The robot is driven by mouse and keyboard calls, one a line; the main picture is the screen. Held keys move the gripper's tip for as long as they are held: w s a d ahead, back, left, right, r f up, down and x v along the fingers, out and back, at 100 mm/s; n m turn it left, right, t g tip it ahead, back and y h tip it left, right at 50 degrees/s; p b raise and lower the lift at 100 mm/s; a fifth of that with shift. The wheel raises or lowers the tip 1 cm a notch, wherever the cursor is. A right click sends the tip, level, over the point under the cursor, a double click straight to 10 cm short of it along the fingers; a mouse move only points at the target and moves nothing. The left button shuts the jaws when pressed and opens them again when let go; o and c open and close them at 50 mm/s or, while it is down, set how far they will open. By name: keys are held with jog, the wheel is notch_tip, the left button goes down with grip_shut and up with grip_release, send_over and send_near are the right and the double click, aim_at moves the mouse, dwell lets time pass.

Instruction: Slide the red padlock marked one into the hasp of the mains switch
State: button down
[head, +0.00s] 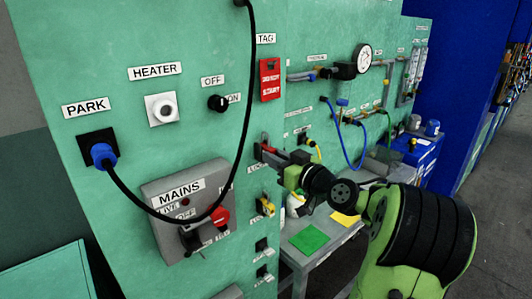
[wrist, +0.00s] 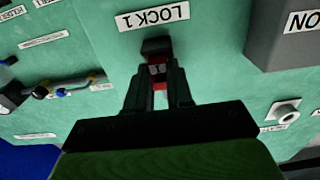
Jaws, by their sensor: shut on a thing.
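My gripper (head: 272,153) is shut on the red padlock (wrist: 158,70) at the panel, just right of the mains switch. In the wrist view my gripper's fingers (wrist: 158,90) stand on both sides of the padlock's body, and its marking is too small to read. A dark holder (wrist: 157,45) under the LOCK 1 label (wrist: 153,18) meets the padlock; I cannot tell whether the padlock still hangs on it.
A black cable (head: 248,110) with a blue plug (head: 103,154) in the PARK socket loops across the mains switch. A yellow-tagged holder (head: 265,207) and other small holders sit below my gripper. A grey table (head: 318,250) stands right of the panel.

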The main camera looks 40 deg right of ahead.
jog(key=shift+s, duration=0.2)
jog(key=shift+s+b, duration=0.6)
jog(key=shift+s, duration=0.1)
jog(key=shift+s, duration=0.1)
jog(key=shift+s+b, duration=0.5)
jog(key=shift+s, duration=0.3)
jog(key=shift+s, duration=0.1)
jog(key=shift+s+b, duration=0.95)
jog(key=shift+s, duration=1)
jog(key=shift+d, duration=0.1)
